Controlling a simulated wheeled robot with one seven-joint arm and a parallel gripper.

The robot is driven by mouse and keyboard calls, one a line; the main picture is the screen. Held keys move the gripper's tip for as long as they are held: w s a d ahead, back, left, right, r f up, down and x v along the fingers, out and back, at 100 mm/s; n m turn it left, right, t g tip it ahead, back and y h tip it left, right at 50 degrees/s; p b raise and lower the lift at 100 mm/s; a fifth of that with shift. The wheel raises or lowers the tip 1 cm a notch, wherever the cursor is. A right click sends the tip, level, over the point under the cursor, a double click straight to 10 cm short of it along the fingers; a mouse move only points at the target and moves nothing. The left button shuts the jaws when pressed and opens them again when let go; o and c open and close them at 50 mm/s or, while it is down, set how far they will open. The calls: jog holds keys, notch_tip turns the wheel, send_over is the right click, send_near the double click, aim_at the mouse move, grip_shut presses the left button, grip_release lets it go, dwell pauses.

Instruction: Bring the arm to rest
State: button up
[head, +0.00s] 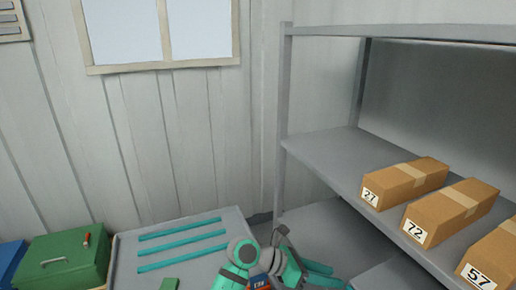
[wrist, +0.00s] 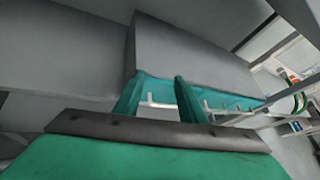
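My gripper (wrist: 158,88) shows in the wrist view with its two teal fingers standing apart. Nothing is held between them; a white peg and a teal strip show in the background beyond the gap. In the head view my teal and grey arm (head: 262,262) is bent at the bottom edge, between the grey table and the shelf unit. Its lower part is cut off by the frame, and I cannot clearly make out the fingertips there.
A grey shelf unit (head: 318,146) stands at right with cardboard boxes (head: 406,184) labelled 27, 72 and 57. A grey table (head: 222,226) with teal strips (head: 182,244) is at lower left, beside a green box (head: 62,262). The wall above the table is clear below the window.

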jog(key=s+d+r+n+h, duration=0.3)
jog(key=s+d+r+h, duration=0.5)
jog(key=r, duration=0.1)
jog(key=s+a+r+n+t+h, duration=0.3)
jog(key=s+a+n+t+h, duration=0.15)
jog(key=n+t, duration=0.55)
jog(key=s+a+f+m+t+y, duration=0.2)
jog(key=s+a+f+m+y, duration=0.9)
jog(key=m, duration=0.6)
jog(key=s+a+f+m+t+y, duration=0.3)
jog(key=s+a+f+m+y, duration=0.8)
jog(key=m, duration=0.7)
jog(key=s+f+y, duration=0.2)
jog(key=s+y, duration=0.1)
jog(key=shift+s+a+f, duration=0.3)
jog(key=shift+a+f, duration=0.05)
jog(key=shift+f, duration=0.05)
jog(key=shift+y, duration=0.25)
